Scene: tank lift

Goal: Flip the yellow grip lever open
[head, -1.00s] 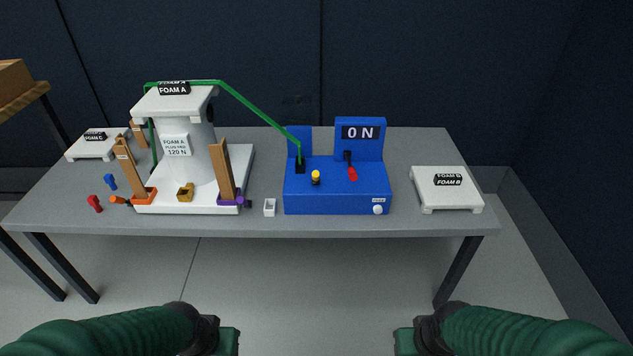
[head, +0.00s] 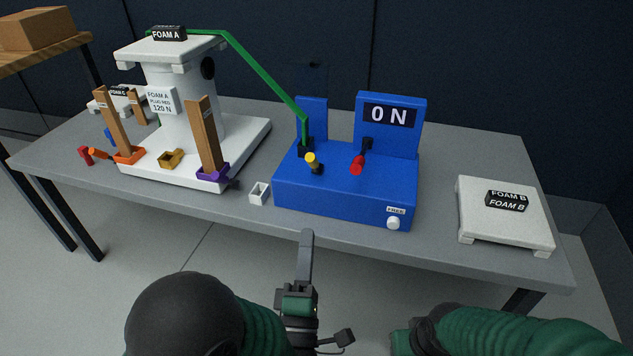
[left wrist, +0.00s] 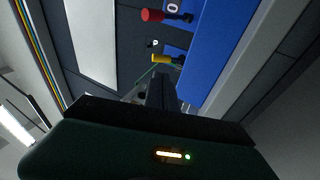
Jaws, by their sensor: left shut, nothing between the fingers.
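The yellow grip lever (head: 312,160) stands on top of the blue box (head: 345,198), left of a red-handled lever (head: 357,163). My left gripper (head: 307,236) is shut and empty, pointing up just in front of the table edge, below and in front of the yellow lever and apart from it. In the left wrist view the yellow lever (left wrist: 164,58) shows beyond my fingers (left wrist: 160,84), with the red handle (left wrist: 152,15) above it. My right arm comes in at the lower right of the head view; its fingertips are not visible.
The box's display reads 0 N. A green tube (head: 262,72) runs from the box to a white tower (head: 184,108) labelled FOAM A. The FOAM B platform (head: 505,222) is at the right.

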